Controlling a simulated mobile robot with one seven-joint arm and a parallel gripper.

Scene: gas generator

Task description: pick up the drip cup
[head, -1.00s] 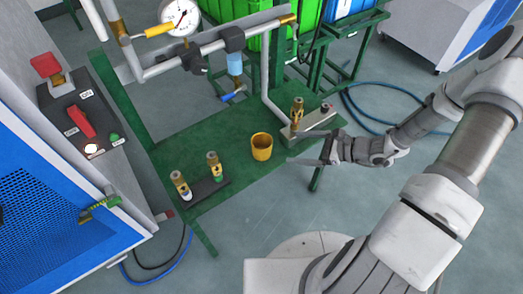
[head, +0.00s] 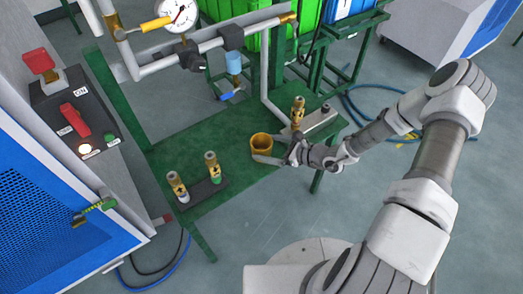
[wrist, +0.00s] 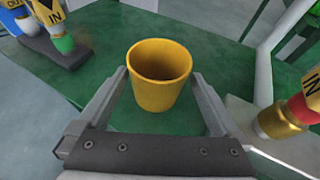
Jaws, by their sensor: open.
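The drip cup is a yellow, open-topped cup (head: 261,143) standing upright on the green table (head: 235,120). In the wrist view the cup (wrist: 158,85) stands ahead of and partly between the two fingers of my gripper (wrist: 160,80). The fingers are apart, one on each side of the cup. I see a gap at the left finger and cannot tell whether the right one touches. In the head view my gripper (head: 268,157) reaches the cup from the right, and a finger crosses in front of its lower part.
Two brass fittings (head: 211,167) stand on a dark base left of the cup. Another brass fitting (head: 298,112) on a grey block (head: 322,120) stands close to the right. A grey pipe (head: 266,80) rises behind. The table in front of the cup is clear.

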